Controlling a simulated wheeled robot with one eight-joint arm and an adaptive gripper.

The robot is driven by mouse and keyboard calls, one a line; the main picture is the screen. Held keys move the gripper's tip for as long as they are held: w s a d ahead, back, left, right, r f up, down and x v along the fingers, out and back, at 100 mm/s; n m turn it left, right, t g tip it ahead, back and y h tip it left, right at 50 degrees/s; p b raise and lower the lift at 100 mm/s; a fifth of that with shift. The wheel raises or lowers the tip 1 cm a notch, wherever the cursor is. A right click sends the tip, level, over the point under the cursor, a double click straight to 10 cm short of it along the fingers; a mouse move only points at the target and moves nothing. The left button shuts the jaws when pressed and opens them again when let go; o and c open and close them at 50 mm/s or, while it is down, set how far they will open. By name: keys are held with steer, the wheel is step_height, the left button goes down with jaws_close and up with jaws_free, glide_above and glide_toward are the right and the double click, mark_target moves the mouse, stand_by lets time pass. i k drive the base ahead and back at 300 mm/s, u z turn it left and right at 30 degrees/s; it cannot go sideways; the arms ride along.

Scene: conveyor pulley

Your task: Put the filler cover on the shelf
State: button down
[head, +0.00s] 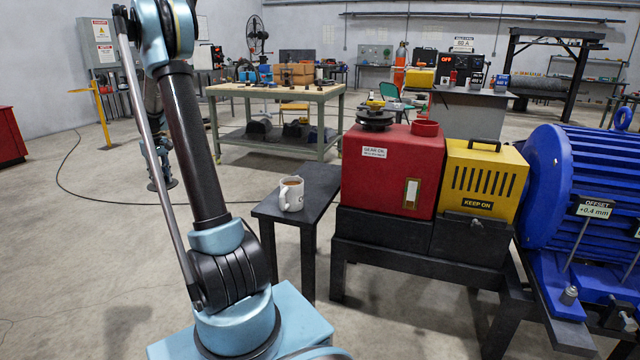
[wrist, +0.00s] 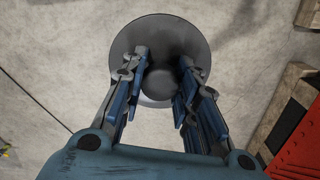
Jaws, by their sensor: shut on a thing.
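My gripper (wrist: 160,85) is shut on a round grey cover with a dark raised middle, taken to be the filler cover (wrist: 190,32). Its fingers lie on both sides of the raised middle, and floor shows beyond it. The wooden-topped workbench (head: 280,88) at the back has a low shelf (head: 262,146) holding dark parts. The red gear oil box (head: 385,190) has a red open neck (head: 426,128) on top.
A small dark table (head: 325,185) with a white mug (head: 291,194) stands beside the red box. A yellow cover (head: 480,180) and a blue motor (head: 590,190) are at the right. A red cabinet (head: 10,135) is far left. A cable (head: 60,175) crosses the open floor.

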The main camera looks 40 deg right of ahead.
mark_target(309, 185)
steer(key=z, duration=0.35)
steer(key=i, duration=1)
steer(key=z, duration=0.35)
